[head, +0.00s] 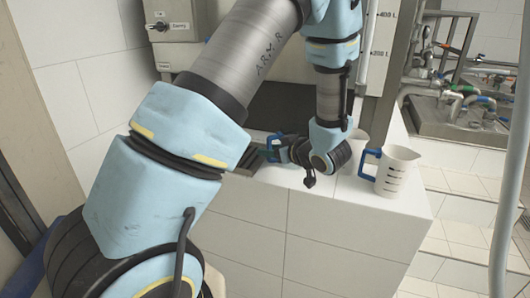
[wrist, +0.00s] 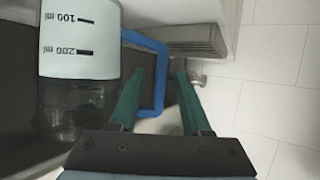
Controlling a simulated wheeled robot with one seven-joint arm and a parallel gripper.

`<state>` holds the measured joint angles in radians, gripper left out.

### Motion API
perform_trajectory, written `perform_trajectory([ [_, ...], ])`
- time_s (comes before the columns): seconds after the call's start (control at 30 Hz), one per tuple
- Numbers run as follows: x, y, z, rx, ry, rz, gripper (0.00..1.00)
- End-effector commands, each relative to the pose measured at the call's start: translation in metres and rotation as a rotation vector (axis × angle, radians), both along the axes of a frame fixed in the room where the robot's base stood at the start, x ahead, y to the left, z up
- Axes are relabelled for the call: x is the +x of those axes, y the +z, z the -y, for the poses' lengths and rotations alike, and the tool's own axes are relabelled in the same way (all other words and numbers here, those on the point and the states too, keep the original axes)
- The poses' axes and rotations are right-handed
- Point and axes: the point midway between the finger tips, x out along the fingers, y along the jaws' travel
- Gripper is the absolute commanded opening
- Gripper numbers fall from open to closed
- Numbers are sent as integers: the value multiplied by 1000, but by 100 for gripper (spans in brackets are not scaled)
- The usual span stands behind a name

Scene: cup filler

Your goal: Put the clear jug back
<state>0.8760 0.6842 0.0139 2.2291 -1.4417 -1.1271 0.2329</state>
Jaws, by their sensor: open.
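A jug with a blue handle (wrist: 161,80) fills the left of the wrist view. Its markings are upside down there; the part beside them is pale (wrist: 80,40), and the other part is clear and dark (wrist: 80,105). My gripper (wrist: 160,72) is open, with one green finger on each side of the handle's long bar. I cannot tell whether either finger touches it. In the head view, the blue handle (head: 272,142) shows beside my gripper (head: 258,152), in front of the dark opening. The jug's body is hard to make out there.
A whitish jug with a blue handle (head: 398,172) stands on the white tiled counter (head: 345,210) at right. Another pale vessel (head: 356,142) is partly hidden behind my wrist. A grey control box (head: 178,22) and pipework (head: 450,95) stand behind.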

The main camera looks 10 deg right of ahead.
Motion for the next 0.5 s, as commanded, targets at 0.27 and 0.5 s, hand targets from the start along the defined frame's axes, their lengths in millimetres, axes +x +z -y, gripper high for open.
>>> perform_trajectory([
  [0.27, -48, 21, 25, -2, -3, 1, 48],
  [0.5, -67, 31, 35, -1, -1, 1, 48],
])
